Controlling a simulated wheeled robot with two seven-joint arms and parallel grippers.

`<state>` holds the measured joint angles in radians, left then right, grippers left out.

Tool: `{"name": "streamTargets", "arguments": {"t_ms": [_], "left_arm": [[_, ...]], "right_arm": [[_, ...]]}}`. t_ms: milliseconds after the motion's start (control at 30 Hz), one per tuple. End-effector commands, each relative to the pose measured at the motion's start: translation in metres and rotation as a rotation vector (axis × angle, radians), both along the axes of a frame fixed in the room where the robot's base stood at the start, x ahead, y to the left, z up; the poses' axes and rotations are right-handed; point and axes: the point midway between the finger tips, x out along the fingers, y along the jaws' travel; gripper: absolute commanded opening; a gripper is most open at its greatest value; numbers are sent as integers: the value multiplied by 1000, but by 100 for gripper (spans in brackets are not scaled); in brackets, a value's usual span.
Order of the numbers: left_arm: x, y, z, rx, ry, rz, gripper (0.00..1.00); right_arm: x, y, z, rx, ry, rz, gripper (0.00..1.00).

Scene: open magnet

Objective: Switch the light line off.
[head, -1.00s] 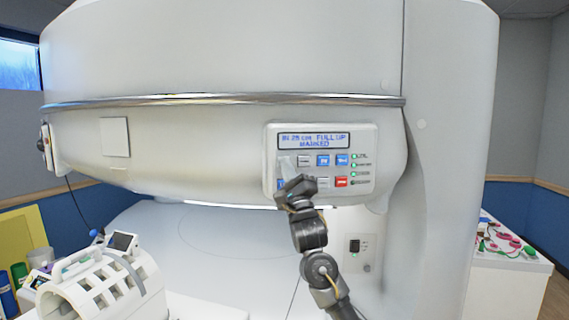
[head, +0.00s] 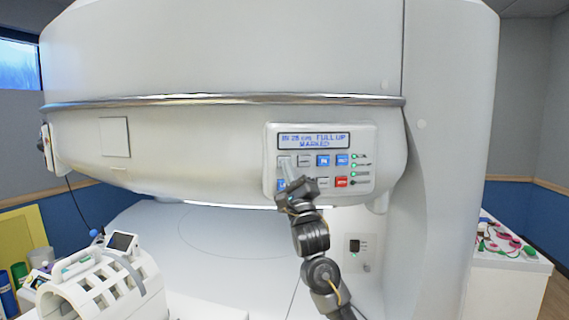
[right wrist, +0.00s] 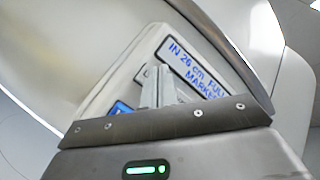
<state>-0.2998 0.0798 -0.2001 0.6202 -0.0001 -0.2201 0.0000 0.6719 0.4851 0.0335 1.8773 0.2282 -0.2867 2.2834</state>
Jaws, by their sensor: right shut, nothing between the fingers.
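The control panel (head: 365,136) is on the front of the white scanner. Its display (head: 313,141) shows blue text with "FULL UP" and "MARKED"; the right wrist view shows the display (right wrist: 192,66) reading "IN 26 cm FULL". Below are a grey button (head: 305,161), blue buttons (head: 323,160) and a red button (head: 341,182), with green lamps (head: 354,165) at the right. My right gripper (head: 285,164) is shut and empty, its fingertips over the panel's left button column. They hide what lies behind them; I cannot tell whether they touch. The button labels are too small to read. My left gripper is not in view.
A chrome rail (head: 230,100) runs across the scanner above the panel. A white slotted coil (head: 95,285) stands at lower left. A white cart (head: 500,275) with coloured items is at the right. A small switch plate (head: 356,250) is below the panel.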

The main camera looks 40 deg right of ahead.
Motion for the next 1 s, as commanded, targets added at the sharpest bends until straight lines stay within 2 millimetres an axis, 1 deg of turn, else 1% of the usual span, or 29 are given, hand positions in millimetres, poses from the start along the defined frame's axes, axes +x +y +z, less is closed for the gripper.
{"name": "streamTargets", "arguments": {"t_ms": [267, 700, 833, 1000], "left_arm": [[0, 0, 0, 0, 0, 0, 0], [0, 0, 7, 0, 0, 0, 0], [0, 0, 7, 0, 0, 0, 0], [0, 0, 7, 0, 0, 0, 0]], "right_arm": [[-1, 1, 0, 1, 0, 1, 0], [-36, 21, 1, 1, -2, 2, 0], [-42, 24, 0, 0, 0, 0, 0], [-44, 24, 0, 0, 0, 0, 0]]}}
